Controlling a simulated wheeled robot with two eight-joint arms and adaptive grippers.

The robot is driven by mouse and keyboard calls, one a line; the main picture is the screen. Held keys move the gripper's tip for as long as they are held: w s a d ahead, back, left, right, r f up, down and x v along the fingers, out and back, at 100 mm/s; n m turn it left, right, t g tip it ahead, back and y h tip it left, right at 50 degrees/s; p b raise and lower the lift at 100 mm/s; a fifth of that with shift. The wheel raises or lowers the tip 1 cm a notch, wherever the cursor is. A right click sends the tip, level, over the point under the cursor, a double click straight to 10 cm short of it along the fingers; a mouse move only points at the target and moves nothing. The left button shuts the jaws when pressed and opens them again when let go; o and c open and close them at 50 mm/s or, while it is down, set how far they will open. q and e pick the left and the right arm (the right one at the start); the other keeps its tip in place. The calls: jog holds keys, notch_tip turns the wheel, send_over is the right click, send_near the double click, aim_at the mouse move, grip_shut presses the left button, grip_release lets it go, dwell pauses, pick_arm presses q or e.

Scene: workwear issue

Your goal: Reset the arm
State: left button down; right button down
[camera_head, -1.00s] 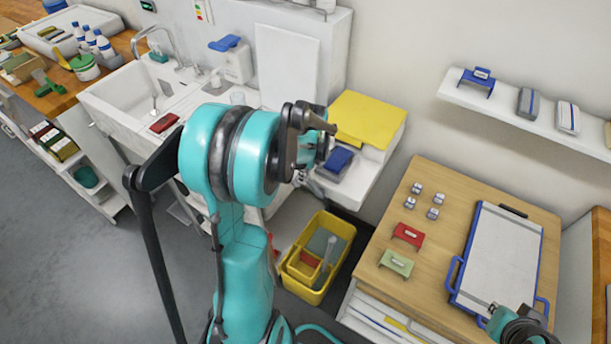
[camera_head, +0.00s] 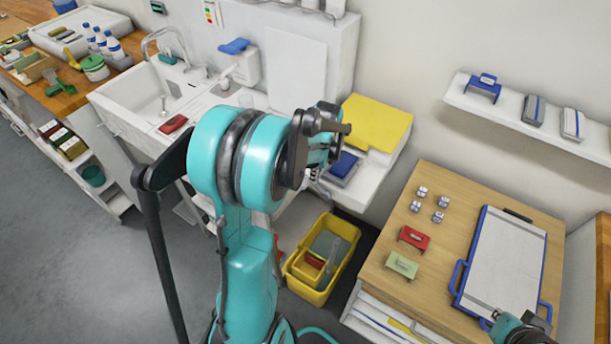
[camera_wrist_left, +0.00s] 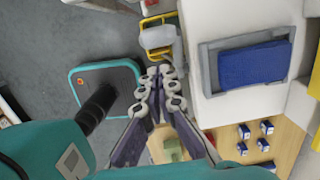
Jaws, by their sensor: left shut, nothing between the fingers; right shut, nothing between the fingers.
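My left arm rises in the middle of the head view, and its gripper (camera_head: 317,182) shows only partly behind the wrist. In the left wrist view the left gripper (camera_wrist_left: 160,78) is shut, its fingertips together and empty. It hangs clear of the surfaces, beside a grey tray (camera_wrist_left: 207,75) holding a blue folded item (camera_wrist_left: 255,63). My right gripper (camera_head: 496,315) shows only in small part at the lower right of the head view, near the clipboard-like board (camera_head: 505,255); it is shut and empty.
A yellow crate (camera_head: 322,290) stands on the floor right of my left arm. A wooden-topped cabinet (camera_head: 455,190) holds small white blocks, a red piece (camera_head: 413,238) and a green piece (camera_head: 402,265). A sink (camera_head: 135,105) is at the back left. Floor at the left is open.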

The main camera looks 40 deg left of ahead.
pick_arm(q)
notch_tip(320, 180, up, 10)
jog(key=p, duration=0.1)
jog(key=shift+f+p, duration=0.15)
jog(key=shift+p, duration=0.25)
